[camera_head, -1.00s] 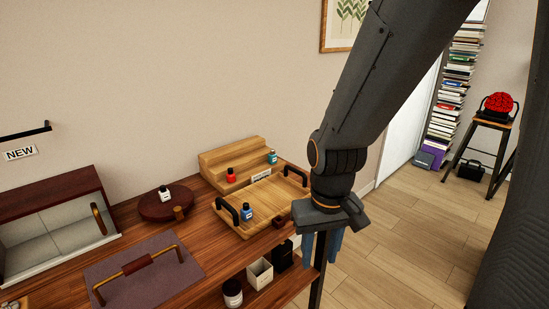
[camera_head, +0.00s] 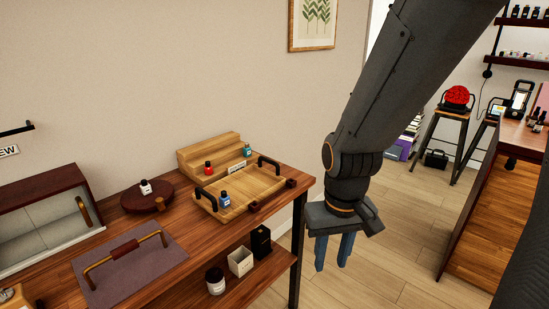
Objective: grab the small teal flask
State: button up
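A small teal flask (camera_head: 247,150) with a dark cap stands on the right end of the stepped wooden riser (camera_head: 213,144), behind the wooden tray. My gripper (camera_head: 334,254) hangs beyond the right edge of the wooden table, to the right of the flask and well apart from it. Its two blue fingers point down with a narrow gap between them. I see nothing between the fingers.
A red bottle (camera_head: 208,168) stands on the riser. The tray (camera_head: 253,189) has upright black handles and holds a blue bottle (camera_head: 225,200). A white bottle (camera_head: 146,187) stands on a round stand (camera_head: 157,203). A purple mat (camera_head: 160,262) lies in front. Floor is free right of the table.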

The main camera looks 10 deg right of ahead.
aim_at(247, 150)
jog(key=z, duration=0.35)
jog(key=k, duration=0.85)
jog(key=z, duration=0.7)
jog(key=i, duration=1)
jog(key=u, duration=0.6)
jog(key=i, duration=0.9)
jog(key=u, duration=1)
jog(key=i, duration=0.7)
jog(key=z, duration=0.05)
